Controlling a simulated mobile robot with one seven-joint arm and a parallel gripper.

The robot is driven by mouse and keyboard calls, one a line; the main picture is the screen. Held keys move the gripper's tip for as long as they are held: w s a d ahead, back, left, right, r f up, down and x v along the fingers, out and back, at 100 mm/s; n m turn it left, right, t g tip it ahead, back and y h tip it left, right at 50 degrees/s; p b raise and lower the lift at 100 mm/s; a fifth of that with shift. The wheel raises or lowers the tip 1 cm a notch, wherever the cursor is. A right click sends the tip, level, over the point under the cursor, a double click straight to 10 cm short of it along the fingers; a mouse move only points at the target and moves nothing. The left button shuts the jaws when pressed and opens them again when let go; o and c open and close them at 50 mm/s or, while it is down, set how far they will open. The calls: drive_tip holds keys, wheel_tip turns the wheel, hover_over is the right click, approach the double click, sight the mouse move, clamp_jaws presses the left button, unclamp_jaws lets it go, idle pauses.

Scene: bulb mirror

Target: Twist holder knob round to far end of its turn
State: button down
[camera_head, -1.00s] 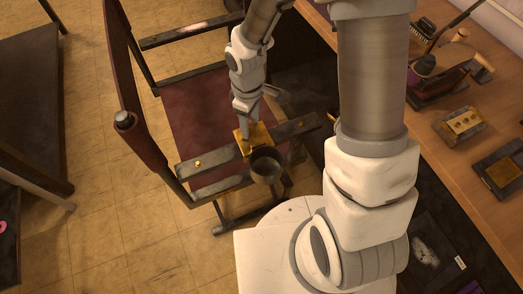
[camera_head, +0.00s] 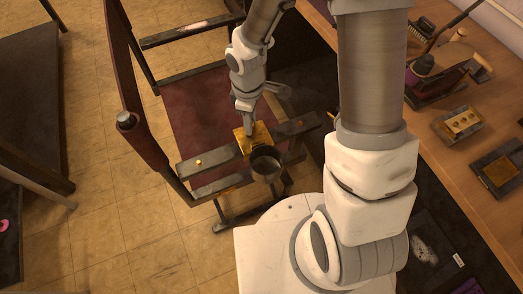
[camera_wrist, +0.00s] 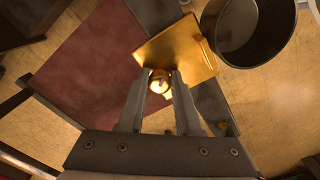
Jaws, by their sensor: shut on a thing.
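The holder is a brass plate (camera_head: 262,134) with a dark round cup (camera_head: 266,165) beside it, on the dark crossbar of a chair-like frame. In the wrist view the brass plate (camera_wrist: 190,48) is tilted and the dark cup (camera_wrist: 248,30) is at the upper right. The small round brass knob (camera_wrist: 158,84) sits at the near edge of the plate, between my fingertips. My gripper (camera_wrist: 158,88) is shut on the knob. In the head view my gripper (camera_head: 249,132) reaches down to the plate, and the knob is hidden there.
The dark frame (camera_head: 205,162) with a dark red seat (camera_head: 190,115) stands around the holder. A wooden bench (camera_head: 450,85) with tools and brass-topped blocks is at the right. Tiled floor (camera_head: 110,230) is open at the lower left.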

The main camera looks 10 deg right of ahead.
drive_tip(key=shift+s+m+b, duration=0.1)
drive_tip(key=shift+m+b, duration=0.7)
drive_tip(key=shift+m, duration=1)
drive_tip(key=c, duration=0.7)
unclamp_jaws()
drive_tip(key=shift+n+p, duration=0.75)
drive_tip(key=shift+n, duration=0.95)
drive_tip(key=shift+c, duration=0.2)
clamp_jaws()
